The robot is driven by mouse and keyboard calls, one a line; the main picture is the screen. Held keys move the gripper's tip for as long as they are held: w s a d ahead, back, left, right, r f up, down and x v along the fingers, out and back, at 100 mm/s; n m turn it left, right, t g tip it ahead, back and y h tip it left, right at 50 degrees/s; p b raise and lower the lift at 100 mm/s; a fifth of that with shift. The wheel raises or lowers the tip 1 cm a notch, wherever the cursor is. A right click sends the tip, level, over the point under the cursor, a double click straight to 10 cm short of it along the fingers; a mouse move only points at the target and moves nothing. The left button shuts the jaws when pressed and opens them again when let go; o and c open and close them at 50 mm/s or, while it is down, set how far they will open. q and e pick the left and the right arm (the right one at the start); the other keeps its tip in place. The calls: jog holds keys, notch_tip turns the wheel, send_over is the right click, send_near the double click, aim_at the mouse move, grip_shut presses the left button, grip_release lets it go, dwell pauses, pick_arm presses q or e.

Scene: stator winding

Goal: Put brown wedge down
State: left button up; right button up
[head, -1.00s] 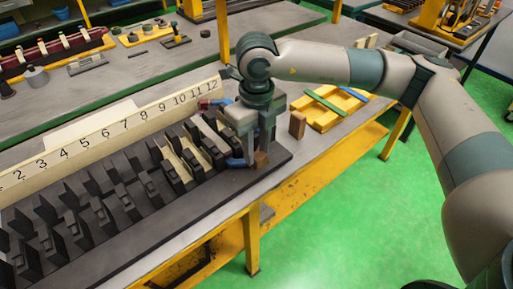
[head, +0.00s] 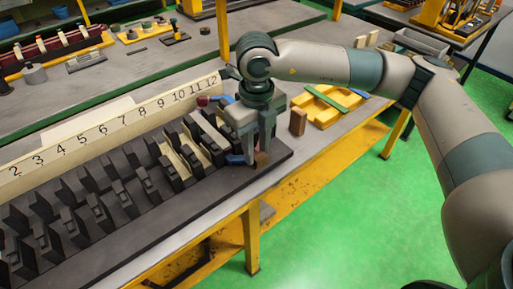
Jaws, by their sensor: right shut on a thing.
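My right gripper (head: 258,162) points down over the right end of the dark slotted base (head: 272,157). It is shut on a small brown wedge (head: 262,159), which shows low at its fingertips and is partly hidden by them. I cannot tell whether the wedge touches the base. A blue piece (head: 236,159) lies on the base just left of the fingers. My left gripper is not in view.
A cream strip with numbers (head: 110,127) runs behind the black slotted rows (head: 120,195). A yellow tray (head: 322,117) with a green strip lies beyond the brown block. The table's front edge is close by.

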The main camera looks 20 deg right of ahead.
dwell(0.4)
jog(key=shift+s+d+f+n, duration=0.1)
jog(key=shift+d+f+n, duration=0.05)
jog(key=shift+f+n, duration=0.35)
jog(key=shift+s+d+f+n, duration=0.1)
jog(key=shift+f+n, duration=0.2)
jog(key=shift+n, duration=0.3)
jog(key=s+d+f+n, duration=0.2)
jog(key=s+f+n, duration=0.3)
jog(key=n, duration=0.9)
jog(key=s+d+f+n, duration=0.2)
jog(key=s+f+n, duration=0.3)
jog(key=f+n, duration=0.7)
jog(key=n, duration=0.3)
jog(key=shift+s+d+n, duration=0.3)
jog(key=shift+d, duration=0.05)
